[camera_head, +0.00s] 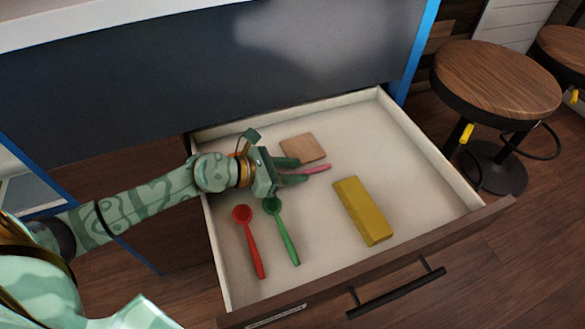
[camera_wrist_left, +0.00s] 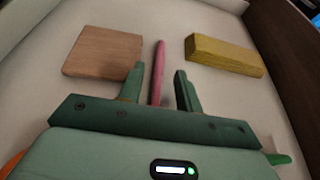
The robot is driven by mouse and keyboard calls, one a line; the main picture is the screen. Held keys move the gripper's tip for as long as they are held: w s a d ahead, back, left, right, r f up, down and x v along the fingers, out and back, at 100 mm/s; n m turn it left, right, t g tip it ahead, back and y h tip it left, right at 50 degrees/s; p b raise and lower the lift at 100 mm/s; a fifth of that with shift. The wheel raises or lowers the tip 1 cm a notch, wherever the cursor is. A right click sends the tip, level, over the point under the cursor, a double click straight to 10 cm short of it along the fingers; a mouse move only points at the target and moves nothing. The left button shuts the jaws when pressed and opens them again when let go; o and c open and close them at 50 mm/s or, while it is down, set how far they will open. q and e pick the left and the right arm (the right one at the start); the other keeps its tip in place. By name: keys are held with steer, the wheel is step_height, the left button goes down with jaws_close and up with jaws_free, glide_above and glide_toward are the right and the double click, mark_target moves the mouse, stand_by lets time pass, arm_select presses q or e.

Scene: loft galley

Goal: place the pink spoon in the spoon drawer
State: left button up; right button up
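The pink spoon (camera_head: 318,168) is in the open drawer (camera_head: 420,143), just ahead of my left gripper (camera_head: 302,171). Its thin pink handle also shows in the left wrist view (camera_wrist_left: 158,62), running between the two fingers. My left gripper (camera_wrist_left: 160,82) is open, with a gap between the handle and each finger. It is low over the drawer floor; I cannot tell whether the spoon touches the floor. The spoon's bowl is hidden by the gripper. My right gripper is not in view.
A red spoon (camera_head: 251,246) and a green spoon (camera_head: 285,238) lie nearer the drawer front. A wooden square (camera_head: 302,148) lies behind the pink spoon, and a yellow block (camera_head: 362,211) lies to the right. Stools (camera_head: 495,85) stand right of the drawer.

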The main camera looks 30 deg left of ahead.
arm_select(q)
steer(key=shift+r, duration=0.1)
